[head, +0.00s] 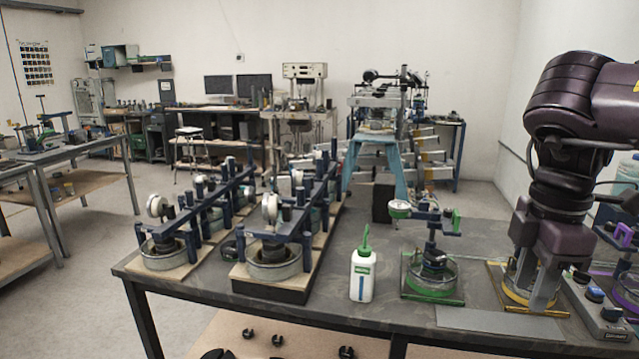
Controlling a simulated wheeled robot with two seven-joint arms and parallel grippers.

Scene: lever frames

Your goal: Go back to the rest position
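My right arm comes in from the right, purple and dark. Its gripper (532,292) points down over the right part of the dark workbench (400,318). The two grey fingers stand apart, with a gap between them. They are in front of a yellow-ringed lever frame (516,297), which the gripper largely hides. I cannot tell whether the fingers touch it. My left gripper is not in view.
A green-ringed lever frame (432,275) and a white bottle with a green nozzle (362,272) stand left of the gripper. A purple-ringed frame (628,290) is at the right edge. Blue lever frames (272,265) fill the bench's left part.

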